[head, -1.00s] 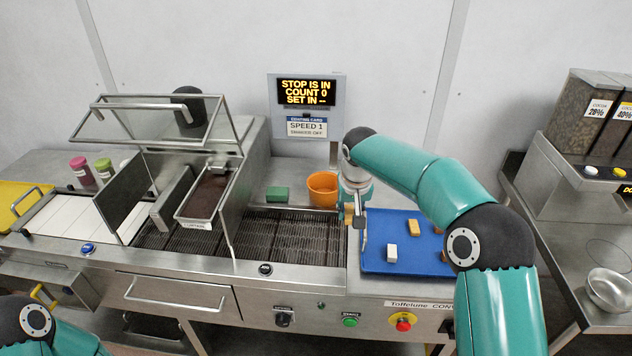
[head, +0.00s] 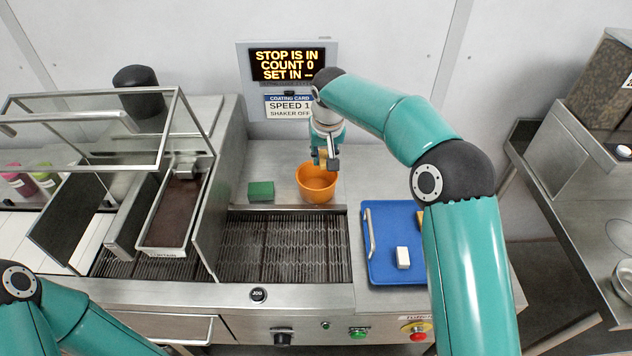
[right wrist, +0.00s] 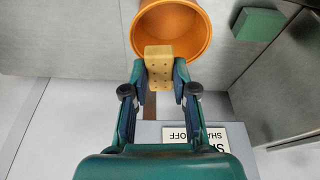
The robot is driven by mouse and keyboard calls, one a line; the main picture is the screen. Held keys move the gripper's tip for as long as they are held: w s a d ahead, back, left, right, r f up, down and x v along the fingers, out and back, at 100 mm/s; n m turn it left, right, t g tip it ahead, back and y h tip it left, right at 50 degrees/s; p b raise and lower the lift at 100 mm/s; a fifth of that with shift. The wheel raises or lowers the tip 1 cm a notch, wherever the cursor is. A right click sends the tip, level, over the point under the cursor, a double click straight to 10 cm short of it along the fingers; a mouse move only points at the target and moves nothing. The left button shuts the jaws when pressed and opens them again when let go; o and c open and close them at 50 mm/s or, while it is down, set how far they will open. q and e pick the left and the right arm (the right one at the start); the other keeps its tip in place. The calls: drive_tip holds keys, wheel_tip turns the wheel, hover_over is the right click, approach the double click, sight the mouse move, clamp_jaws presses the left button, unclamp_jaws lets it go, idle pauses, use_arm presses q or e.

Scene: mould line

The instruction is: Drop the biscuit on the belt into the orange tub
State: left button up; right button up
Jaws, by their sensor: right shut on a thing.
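The orange tub (head: 316,188) stands on the steel ledge behind the belt (head: 285,245). My right gripper (head: 325,160) is over the back of the tub in the head view. In the right wrist view my right gripper (right wrist: 160,72) is shut on a tan biscuit (right wrist: 158,66) with small holes in it. The biscuit overlaps the near rim of the tub (right wrist: 180,30) in that view, and the tub looks empty where its inside shows. My left arm shows at the lower left of the head view, but its gripper is out of view.
A green block (head: 261,191) lies on the ledge left of the tub. The blue tray (head: 385,268) at the right holds a white piece (head: 403,257) and a partly hidden yellow one. The display post (head: 290,70) stands behind. The visible belt is bare.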

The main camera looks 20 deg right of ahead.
drive_tip(key=x, duration=0.1)
drive_tip(key=b+x, duration=0.2)
drive_tip(key=shift+s+f, duration=0.25)
drive_tip(key=shift+f, duration=0.15)
drive_tip(key=shift+s+f+b, duration=0.1)
drive_tip(key=shift+f+b, duration=0.6)
drive_tip(key=shift+b, duration=0.15)
drive_tip(key=o, duration=0.8)
drive_tip(key=shift+o, duration=0.2)
drive_tip(key=v, duration=1.2)
drive_tip(key=shift+a+f, duration=0.1)
